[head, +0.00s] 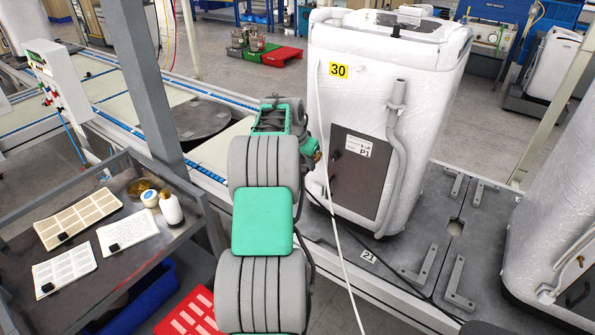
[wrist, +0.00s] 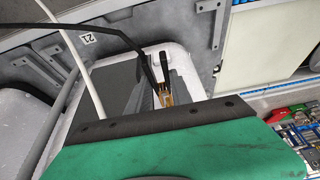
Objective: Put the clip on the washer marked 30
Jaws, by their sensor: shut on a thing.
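The washer marked 30 (head: 415,115) stands upright in white wrapping, with a yellow 30 label on its front and a dark panel lower down. My gripper, mostly hidden behind my arm in the head view, is beside the washer's left side. In the wrist view my gripper (wrist: 165,92) is shut on the clip (wrist: 168,101), a small brass-coloured and black piece with a black cable running off it. The clip is in front of a pale-edged grey surface. I cannot tell whether it touches the washer.
A white cord (head: 338,225) hangs from the washer across the front. A second wrapped washer (head: 560,215) stands at right. A metal cart (head: 150,250) with cards and small containers is at left. A grey post (head: 140,80) rises behind it. Metal brackets (head: 424,262) lie on the platform.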

